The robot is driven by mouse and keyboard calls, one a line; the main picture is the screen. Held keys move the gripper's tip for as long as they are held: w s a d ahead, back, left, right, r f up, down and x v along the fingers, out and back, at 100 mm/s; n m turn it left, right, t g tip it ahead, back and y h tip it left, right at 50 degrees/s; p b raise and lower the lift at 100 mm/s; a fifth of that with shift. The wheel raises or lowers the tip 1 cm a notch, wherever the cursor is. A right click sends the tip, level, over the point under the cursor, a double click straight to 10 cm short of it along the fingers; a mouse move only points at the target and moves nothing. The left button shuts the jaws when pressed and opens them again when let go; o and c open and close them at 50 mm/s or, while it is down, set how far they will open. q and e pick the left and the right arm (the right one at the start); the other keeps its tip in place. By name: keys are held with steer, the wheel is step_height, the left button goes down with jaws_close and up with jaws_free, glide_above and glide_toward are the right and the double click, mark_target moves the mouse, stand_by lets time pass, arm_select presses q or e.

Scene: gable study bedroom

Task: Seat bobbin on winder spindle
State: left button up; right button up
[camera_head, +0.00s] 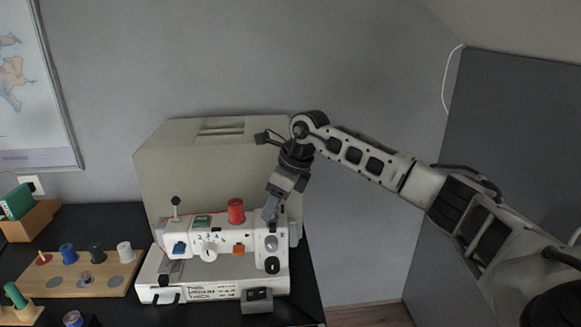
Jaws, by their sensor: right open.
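A white sewing machine (222,247) with a dial, coloured buttons and a red thread spool (236,211) stands on the dark table. My right gripper (269,213) is open and points down over the right end of the machine's top, just right of the red spool. I cannot make out the winder spindle or a bobbin there; the gripper covers that spot. A small round metallic piece (85,278) that may be a bobbin sits on the wooden board at the left. My left gripper is not in view.
The wooden board (60,287) holds several coloured spools. A large beige case (160,165) stands behind the machine. A small spool (73,318) and a green spool on a stand (17,300) are at front left. A sloped grey wall bounds the right.

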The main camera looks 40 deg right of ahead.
steer(key=v, duration=1.4)
steer(key=shift+s+r+b, duration=0.15)
steer(key=shift+r+b, duration=0.1)
steer(key=shift+b, duration=0.15)
